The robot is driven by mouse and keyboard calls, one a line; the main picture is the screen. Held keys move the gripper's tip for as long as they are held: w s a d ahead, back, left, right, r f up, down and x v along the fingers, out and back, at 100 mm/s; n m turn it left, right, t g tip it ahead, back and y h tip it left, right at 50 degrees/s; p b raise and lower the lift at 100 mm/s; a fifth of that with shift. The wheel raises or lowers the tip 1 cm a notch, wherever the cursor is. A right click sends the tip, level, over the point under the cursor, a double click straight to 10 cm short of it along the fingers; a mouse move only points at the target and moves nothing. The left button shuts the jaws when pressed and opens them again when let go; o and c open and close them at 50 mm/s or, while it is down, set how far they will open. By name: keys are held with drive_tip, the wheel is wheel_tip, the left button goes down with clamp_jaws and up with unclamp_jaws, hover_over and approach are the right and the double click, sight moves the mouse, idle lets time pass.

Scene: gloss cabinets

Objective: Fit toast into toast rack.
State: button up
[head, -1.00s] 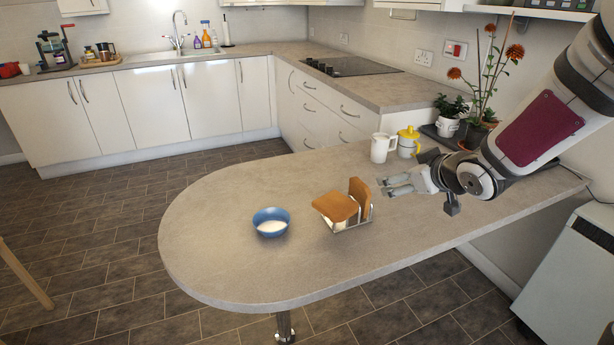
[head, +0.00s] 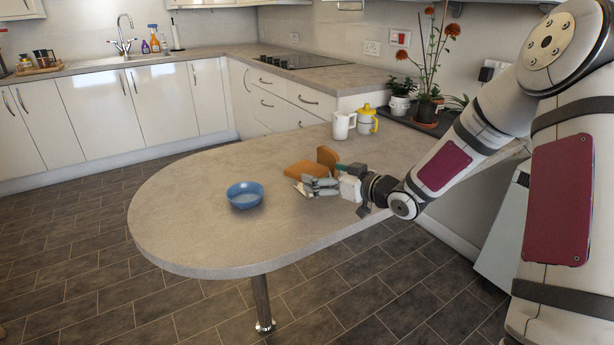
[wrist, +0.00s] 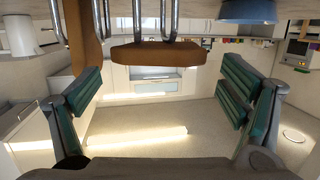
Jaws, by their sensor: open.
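The toast rack is a wire rack on the peninsula counter. In the head view my gripper hides most of it, but its metal wires (wrist: 138,18) show at the top of the wrist view. One brown toast slice (head: 328,156) stands upright in the rack and also shows in the wrist view (wrist: 83,38). Another slice (head: 304,168) lies tilted across the rack, and in the wrist view (wrist: 155,53) its edge is ahead, between and beyond my fingers. My gripper (head: 318,186) is open and empty, at the near side of the rack. I cannot tell whether it touches the toast.
A blue bowl (head: 245,195) stands left of the rack. The rounded left end of the counter (head: 180,215) is clear.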

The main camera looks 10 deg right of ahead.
sight(307, 170)
drive_tip(key=shift+b+x, duration=0.8)
drive_tip(key=shift+x, duration=2.35)
drive_tip(key=shift+a, duration=0.1)
drive_tip(key=c, duration=0.7)
drive_tip(key=shift+r, duration=0.1)
drive_tip(key=shift+c, duration=0.3)
